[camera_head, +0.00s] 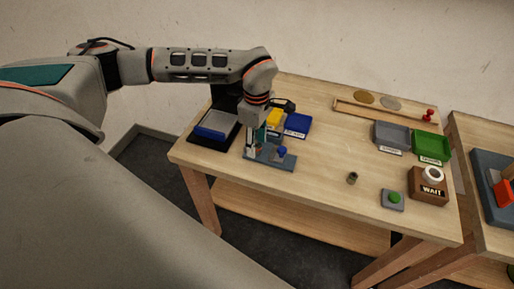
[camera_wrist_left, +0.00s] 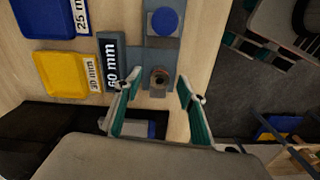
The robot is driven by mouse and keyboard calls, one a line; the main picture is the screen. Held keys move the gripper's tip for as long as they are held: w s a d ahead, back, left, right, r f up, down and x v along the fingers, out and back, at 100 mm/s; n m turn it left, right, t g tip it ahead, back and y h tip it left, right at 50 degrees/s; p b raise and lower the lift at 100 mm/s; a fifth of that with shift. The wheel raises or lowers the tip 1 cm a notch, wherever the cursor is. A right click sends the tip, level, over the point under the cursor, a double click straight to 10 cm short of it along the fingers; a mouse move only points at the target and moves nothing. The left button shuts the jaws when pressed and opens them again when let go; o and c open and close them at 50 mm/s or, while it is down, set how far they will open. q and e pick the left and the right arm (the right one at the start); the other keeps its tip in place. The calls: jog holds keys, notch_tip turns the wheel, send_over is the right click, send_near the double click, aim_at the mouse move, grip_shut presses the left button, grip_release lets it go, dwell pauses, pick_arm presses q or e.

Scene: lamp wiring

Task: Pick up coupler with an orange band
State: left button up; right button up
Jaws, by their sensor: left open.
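A small cylinder (camera_wrist_left: 159,77) with a round dark opening stands on a blue-grey fixture (camera_wrist_left: 160,50) in the left wrist view. Its rim looks brownish; I cannot make out an orange band. My left gripper (camera_head: 256,152) points down over the fixture (camera_head: 283,163) at the table's left part. In the left wrist view its green-padded fingers (camera_wrist_left: 158,88) are open, one on each side of the cylinder, with visible gaps. A blue round piece (camera_wrist_left: 163,20) sits farther along the fixture. Another small greenish-grey cylinder (camera_head: 352,178) stands alone on the table. My right gripper is not in view.
A yellow bin (camera_wrist_left: 60,74) and a blue bin (camera_head: 298,125) stand close behind the fixture. A black tray (camera_head: 200,141) lies left of it. Grey (camera_head: 392,136) and green (camera_head: 431,147) bins, a green button (camera_head: 394,198) and a WAIT box (camera_head: 428,185) are right. The table's middle is mostly clear.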

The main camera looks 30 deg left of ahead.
pick_arm(q)
jog(key=shift+w+f, duration=0.1)
jog(key=shift+f, duration=0.7)
jog(key=shift+c, duration=0.3)
jog(key=c, duration=1)
